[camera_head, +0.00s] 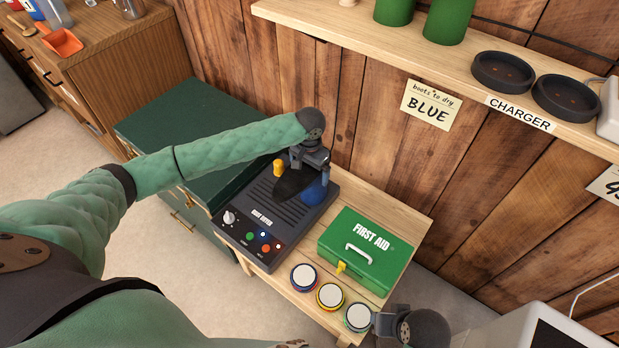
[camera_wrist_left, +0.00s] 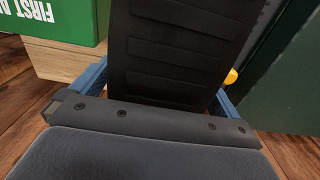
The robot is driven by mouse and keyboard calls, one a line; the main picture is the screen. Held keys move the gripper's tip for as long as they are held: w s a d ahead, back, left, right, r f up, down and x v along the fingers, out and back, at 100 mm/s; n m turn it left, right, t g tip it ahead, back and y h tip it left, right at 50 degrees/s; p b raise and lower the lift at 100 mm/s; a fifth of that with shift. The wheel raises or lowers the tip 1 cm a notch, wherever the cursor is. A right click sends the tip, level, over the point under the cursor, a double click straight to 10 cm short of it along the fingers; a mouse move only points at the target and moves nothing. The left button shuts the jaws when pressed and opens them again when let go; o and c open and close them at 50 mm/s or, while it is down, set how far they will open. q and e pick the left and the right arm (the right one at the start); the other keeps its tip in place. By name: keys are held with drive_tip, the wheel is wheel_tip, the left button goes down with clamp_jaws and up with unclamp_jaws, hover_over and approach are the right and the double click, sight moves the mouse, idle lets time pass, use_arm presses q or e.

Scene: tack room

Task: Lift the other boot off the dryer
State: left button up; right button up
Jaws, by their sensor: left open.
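The boot dryer (camera_head: 250,225) is a dark grey box with a ridged top, a dial and lit buttons, on a wooden bench. One boot (camera_head: 292,183) is upside down on it, dark sole uppermost, with a blue part (camera_head: 313,195) below. A yellow peg (camera_head: 278,167) beside it is bare. My left gripper (camera_head: 312,160) is over the boot. In the left wrist view the black ridged sole (camera_wrist_left: 165,55) lies between its open blue fingers (camera_wrist_left: 157,90); contact cannot be told. My right gripper (camera_head: 384,322) is low, beside the tins; its jaws are unclear.
A green first aid box (camera_head: 365,248) stands right of the dryer, with several round tins (camera_head: 330,296) in front. A green cabinet (camera_head: 165,120) stands left. A wall shelf (camera_head: 460,55) with a charger (camera_head: 503,72) runs above. A note reads "boots to dry BLUE" (camera_head: 430,105).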

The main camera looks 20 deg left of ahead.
use_arm(q)
drive_tip(key=shift+f, duration=0.45)
drive_tip(key=c, duration=1.3)
drive_tip(key=shift+c, duration=0.2)
